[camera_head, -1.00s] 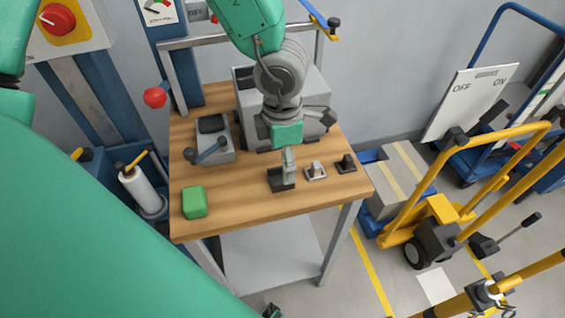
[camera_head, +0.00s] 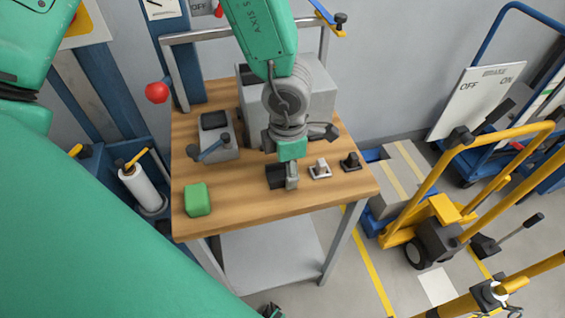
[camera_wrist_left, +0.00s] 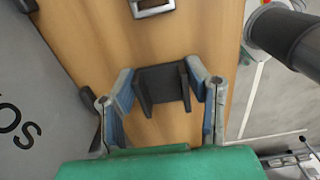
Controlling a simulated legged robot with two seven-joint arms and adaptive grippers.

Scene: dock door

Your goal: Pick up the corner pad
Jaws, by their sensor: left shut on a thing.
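A dark, angled corner pad (camera_head: 275,175) is at the front middle of the wooden workbench, partly covered by my left gripper (camera_head: 289,172). In the left wrist view the corner pad (camera_wrist_left: 163,84) sits between the two blue-grey fingers of my left gripper (camera_wrist_left: 168,88), which is shut on it. Its two dark flanges point towards the green palm. I cannot tell whether it touches the bench top. My right gripper is not in view.
A light bracket (camera_head: 320,169) and a black bracket (camera_head: 350,161) stand right of the gripper. A green block (camera_head: 197,199) is at the bench's front left, with a grey lever box (camera_head: 216,140) behind it. A yellow-handled truck (camera_head: 437,233) stands right of the bench.

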